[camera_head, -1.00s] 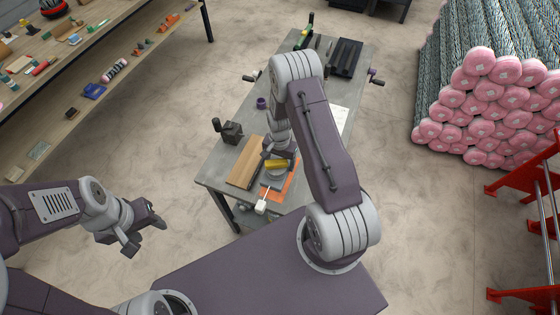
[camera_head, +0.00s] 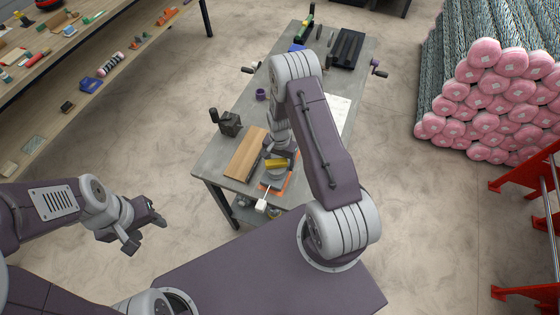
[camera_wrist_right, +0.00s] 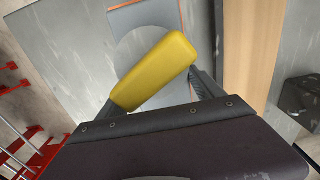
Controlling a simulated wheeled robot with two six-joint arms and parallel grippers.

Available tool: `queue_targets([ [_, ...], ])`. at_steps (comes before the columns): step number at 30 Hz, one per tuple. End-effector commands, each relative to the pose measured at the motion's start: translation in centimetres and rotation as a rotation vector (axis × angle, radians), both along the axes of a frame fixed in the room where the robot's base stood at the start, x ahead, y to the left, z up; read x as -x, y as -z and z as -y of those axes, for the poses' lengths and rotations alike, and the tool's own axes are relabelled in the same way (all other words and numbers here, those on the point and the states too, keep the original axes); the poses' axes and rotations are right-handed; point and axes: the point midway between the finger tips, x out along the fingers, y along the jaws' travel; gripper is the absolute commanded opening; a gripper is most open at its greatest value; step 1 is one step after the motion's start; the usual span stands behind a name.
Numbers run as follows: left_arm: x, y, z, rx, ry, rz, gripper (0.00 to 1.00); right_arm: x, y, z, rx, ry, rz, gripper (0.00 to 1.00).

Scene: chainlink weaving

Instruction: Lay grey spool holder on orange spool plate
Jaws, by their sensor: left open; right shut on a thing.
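The grey spool holder (camera_head: 272,178) has a round grey part and a yellow block (camera_head: 277,164) on top. In the right wrist view the yellow block (camera_wrist_right: 155,72) sits between the fingers, with the grey disc (camera_wrist_right: 140,42) below it. My right gripper (camera_head: 278,157) is shut on the yellow block. The orange spool plate (camera_head: 263,187) lies under the holder, mostly hidden, with orange edges showing; an edge also shows in the right wrist view (camera_wrist_right: 122,4). I cannot tell whether they touch. My left gripper (camera_head: 152,222) is open and empty, away from the table.
The grey table (camera_head: 212,160) carries a wooden board (camera_head: 246,154) left of the holder, a dark clamp-like block (camera_head: 230,123) and a purple ring (camera_head: 261,94). A white-headed tool (camera_head: 261,205) is at the near edge. A shelf (camera_head: 60,110) stands at left, pink-ended rolls (camera_head: 480,100) at right.

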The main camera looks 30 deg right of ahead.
Motion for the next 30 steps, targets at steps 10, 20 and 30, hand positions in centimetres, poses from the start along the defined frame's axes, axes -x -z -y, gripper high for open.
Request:
queue_targets([
  [10, 0.0, 0.4, 0.0, 0.0, 0.0, 0.0, 0.49, 0.0, 0.5, 0.0, 0.0, 0.0, 0.0, 0.17],
  [20, 0.0, 1.0, 0.0, 0.0, 0.0, 0.0, 0.49, 0.0, 1.1, 0.0, 0.0, 0.0, 0.0, 0.17],
  [30, 0.0, 1.0, 0.0, 0.0, 0.0, 0.0, 0.49, 0.0, 1.2, 0.0, 0.0, 0.0, 0.0, 1.0],
])
